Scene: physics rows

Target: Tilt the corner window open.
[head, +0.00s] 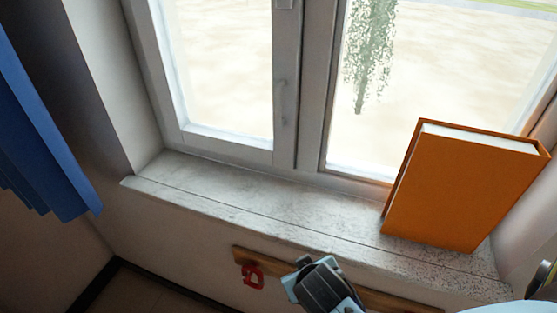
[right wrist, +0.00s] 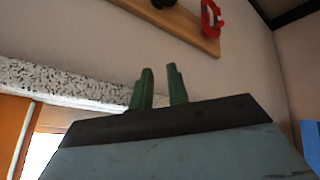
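The window has a left sash (head: 285,50) with a pale handle (head: 283,100) on its right stile. The handle hangs vertically, and the sash looks shut in its frame. My right gripper (head: 322,284) is low in the head view, in front of the wall below the sill, well below the handle and apart from it. In the right wrist view my right gripper's two green fingers (right wrist: 160,75) stand apart with nothing between them. The handle is not in the right wrist view. My left gripper is not in view.
An orange book (head: 465,190) stands on the right of the speckled stone sill (head: 230,195), in front of the right pane. A wooden rail (head: 395,301) with a red item (head: 252,276) is on the wall below. A blue curtain (head: 40,140) hangs left. The sill's left is clear.

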